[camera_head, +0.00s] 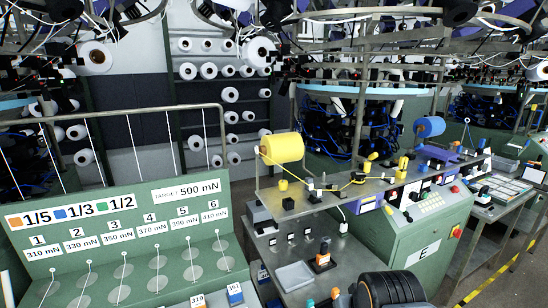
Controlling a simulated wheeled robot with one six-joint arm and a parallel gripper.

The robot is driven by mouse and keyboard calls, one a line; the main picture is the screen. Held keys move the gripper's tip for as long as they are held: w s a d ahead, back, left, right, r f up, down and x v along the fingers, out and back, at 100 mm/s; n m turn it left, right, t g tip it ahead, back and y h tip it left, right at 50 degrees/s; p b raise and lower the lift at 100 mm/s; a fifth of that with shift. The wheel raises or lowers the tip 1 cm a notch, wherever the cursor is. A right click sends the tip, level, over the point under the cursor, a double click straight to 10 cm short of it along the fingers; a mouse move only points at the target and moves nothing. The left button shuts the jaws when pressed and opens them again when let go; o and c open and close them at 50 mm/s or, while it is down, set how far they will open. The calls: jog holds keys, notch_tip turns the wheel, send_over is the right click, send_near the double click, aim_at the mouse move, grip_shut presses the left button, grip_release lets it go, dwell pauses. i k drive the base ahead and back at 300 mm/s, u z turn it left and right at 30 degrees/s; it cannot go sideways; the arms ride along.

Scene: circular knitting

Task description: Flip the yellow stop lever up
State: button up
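Several yellow parts stand along the machine's rail and console. A yellow knob-like part (372,156) is on the rail, with a yellow upright part (402,165) to its right. I make out no gripper fingers. A dark ribbed rounded body (388,288), cut by the lower edge, may be part of my arm.
A blue cone (430,127) is farther right. The metal side table holds a pale tray (294,276) and an orange-topped black device (323,255). A green weight board (120,230) fills the left.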

aim_at(372, 156)
jog(key=z, duration=0.55)
jog(key=k, duration=0.65)
jog(key=z, duration=1.05)
jog(key=i, duration=1.45)
jog(key=u, duration=0.95)
jog(key=i, duration=0.65)
jog(key=u, duration=0.75)
